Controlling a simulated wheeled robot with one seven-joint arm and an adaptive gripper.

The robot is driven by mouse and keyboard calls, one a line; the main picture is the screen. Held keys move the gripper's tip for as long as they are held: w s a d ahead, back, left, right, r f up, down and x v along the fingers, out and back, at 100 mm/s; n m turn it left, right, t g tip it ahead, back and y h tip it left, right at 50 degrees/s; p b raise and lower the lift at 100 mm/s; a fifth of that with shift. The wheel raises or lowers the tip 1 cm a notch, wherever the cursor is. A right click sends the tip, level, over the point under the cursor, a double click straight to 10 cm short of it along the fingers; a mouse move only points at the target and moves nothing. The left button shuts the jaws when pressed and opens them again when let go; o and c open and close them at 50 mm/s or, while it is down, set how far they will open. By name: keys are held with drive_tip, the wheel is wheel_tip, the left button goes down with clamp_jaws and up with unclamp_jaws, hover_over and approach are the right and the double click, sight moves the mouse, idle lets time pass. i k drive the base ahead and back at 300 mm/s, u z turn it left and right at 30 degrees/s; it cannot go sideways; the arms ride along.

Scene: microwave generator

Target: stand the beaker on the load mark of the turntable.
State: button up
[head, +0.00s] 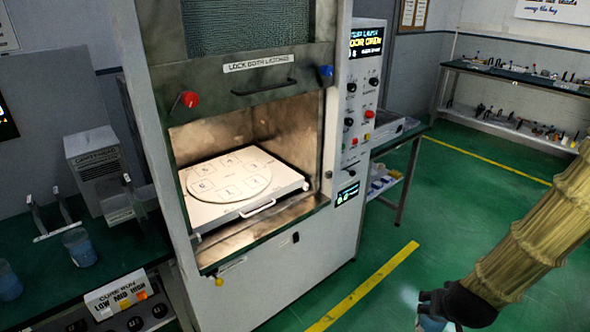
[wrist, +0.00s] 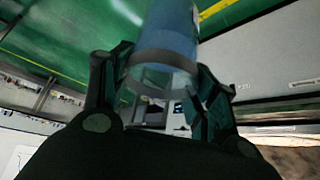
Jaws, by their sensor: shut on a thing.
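My gripper (wrist: 165,88) is shut on a clear beaker (wrist: 165,45) with blue contents, seen close up in the wrist view. In the head view my gripper (head: 432,312) is at the lower right, with the beaker mostly hidden beneath it at the picture's edge. The turntable (head: 229,176) is a pale disc with several numbered squares, on a white tray (head: 285,190) inside the open microwave chamber. It is to the left of my gripper and well apart from it. I cannot tell which square is the load mark.
The chamber door (head: 262,65) is raised. A control panel (head: 362,110) stands right of the opening. Other blue-filled beakers (head: 79,247) stand on the left bench (head: 110,255). The green floor (head: 470,200) between the machine and my arm is clear.

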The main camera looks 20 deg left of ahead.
sight(229, 176)
drive_tip(key=u, duration=1.5)
